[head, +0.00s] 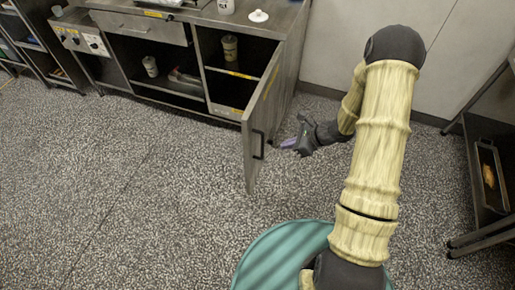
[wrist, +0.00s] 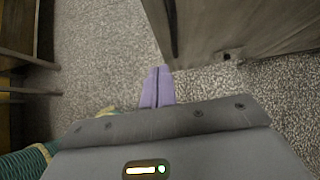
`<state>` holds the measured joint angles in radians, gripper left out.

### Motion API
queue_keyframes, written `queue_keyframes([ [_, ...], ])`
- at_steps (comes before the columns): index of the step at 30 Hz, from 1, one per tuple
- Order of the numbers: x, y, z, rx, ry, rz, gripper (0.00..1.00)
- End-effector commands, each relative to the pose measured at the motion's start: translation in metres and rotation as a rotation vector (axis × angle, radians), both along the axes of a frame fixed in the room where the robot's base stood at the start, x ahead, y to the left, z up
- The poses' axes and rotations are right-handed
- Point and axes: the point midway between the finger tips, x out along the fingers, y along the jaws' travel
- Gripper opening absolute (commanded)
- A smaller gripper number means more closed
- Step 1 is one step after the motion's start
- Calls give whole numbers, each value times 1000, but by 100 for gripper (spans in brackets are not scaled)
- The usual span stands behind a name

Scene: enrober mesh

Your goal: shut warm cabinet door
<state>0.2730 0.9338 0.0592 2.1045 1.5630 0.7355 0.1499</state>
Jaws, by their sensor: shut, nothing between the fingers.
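The warm cabinet (head: 290,75) stands at the back with its right compartment uncovered. Its grey metal door (head: 262,115) stands wide open, swung out into the room from the right side. A dark bar handle (head: 258,146) is on the door's right-hand, outer face near the free edge. My gripper (head: 284,144) is just right of that face, low, with its purple fingers pointing left towards the door. In the wrist view the fingers (wrist: 157,87) are together and empty, and a grey panel, seemingly the door (wrist: 210,28), is just beyond them. I cannot tell whether they touch it.
Cups stand inside the cabinet, one on the right shelf (head: 230,48) and one at left (head: 150,66). A white lid (head: 258,16) lies on top. A dark rack (head: 490,175) with a tray is at the right. The speckled floor (head: 130,170) left of the door is clear.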

Motion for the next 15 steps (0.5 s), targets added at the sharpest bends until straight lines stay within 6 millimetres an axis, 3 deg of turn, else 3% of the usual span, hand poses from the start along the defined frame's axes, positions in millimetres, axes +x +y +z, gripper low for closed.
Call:
queue_keyframes([
  [8,0,2,-1,-2,0,4,0],
  [15,5,20,-21,-3,2,6,0],
])
